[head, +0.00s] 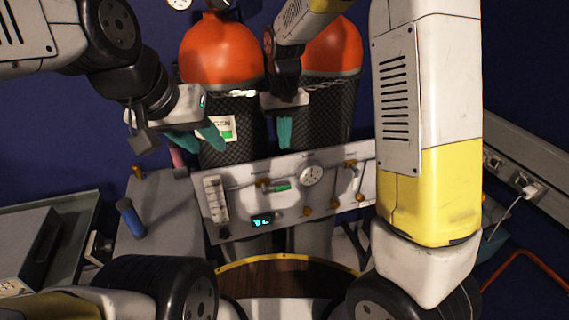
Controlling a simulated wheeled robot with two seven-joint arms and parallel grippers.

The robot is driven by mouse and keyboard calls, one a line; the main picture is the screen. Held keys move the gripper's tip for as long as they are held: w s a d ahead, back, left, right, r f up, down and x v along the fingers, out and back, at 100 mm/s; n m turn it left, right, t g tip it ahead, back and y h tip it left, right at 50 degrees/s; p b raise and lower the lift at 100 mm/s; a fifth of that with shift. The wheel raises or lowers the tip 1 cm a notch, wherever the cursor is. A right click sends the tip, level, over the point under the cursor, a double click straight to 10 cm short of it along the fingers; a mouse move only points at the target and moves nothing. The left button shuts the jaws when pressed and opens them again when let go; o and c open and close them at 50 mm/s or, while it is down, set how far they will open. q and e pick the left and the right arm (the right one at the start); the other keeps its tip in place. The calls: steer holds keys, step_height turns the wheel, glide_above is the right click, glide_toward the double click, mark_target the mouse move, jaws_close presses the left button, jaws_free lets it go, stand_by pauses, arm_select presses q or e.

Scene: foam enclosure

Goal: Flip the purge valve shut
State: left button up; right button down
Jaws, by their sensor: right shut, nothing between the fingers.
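A grey control panel (240,200) stands in front of two orange-topped cylinders. It carries several brass valve fittings, including one with a green handle (282,187) lying roughly level, and another brass valve (350,164) at the upper right. The labels are too small to read, so I cannot tell which is the purge valve. My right gripper (285,132) is shut and empty, pointing down just above the panel's top edge, apart from the valves. My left gripper (197,140) is open and empty, up and left of the panel, its teal fingertips spread.
The panel also has a round gauge (311,175), a flow meter (215,198) and a lit display (262,221). Cylinders (220,55) stand close behind both grippers. A blue cylindrical object (131,218) stands on the grey surface at left. My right arm hides the panel's right end.

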mark_target(288, 185)
step_height(288, 185, down, 14)
steer(key=shift+r, duration=0.25)
stand_by(0.3)
steer(key=shift+d+f, duration=0.2)
steer(key=shift+f, duration=0.1)
steer(key=shift+w+d+f, duration=0.1)
steer(key=shift+d+f, duration=0.1)
steer(key=shift+f, duration=0.2)
steer(key=shift+d+f, duration=0.25)
steer(key=shift+f, duration=1.3)
steer(key=shift+a+f, duration=0.15)
steer(key=shift+f, duration=0.75)
